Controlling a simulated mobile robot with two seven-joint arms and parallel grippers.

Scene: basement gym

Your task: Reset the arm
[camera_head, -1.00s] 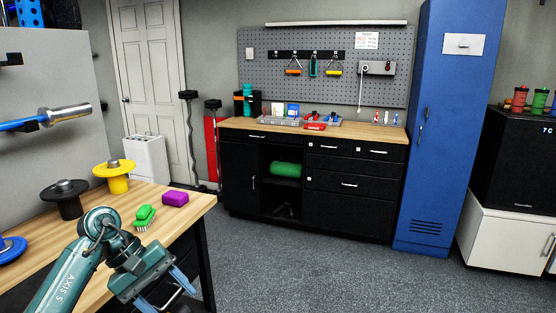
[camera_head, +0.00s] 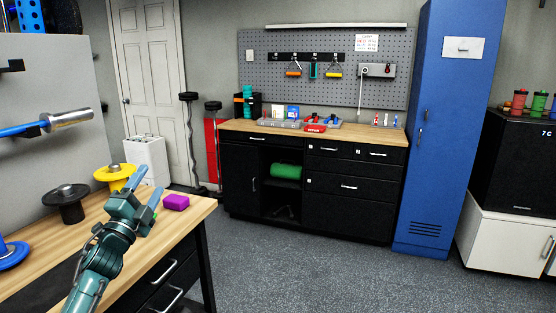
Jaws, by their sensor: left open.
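My left gripper (camera_head: 146,187) is at the lower left, above the wooden table (camera_head: 170,228), with its blue fingers spread and pointing up and away. I see nothing between the fingers. A purple block (camera_head: 176,202) lies on the table just right of the fingers. The green brush is mostly hidden behind the gripper. My right gripper is not in view.
A workbench (camera_head: 232,126) stands at the back and a blue locker (camera_head: 440,170) at right. The grey floor (camera_head: 300,265) between is clear.

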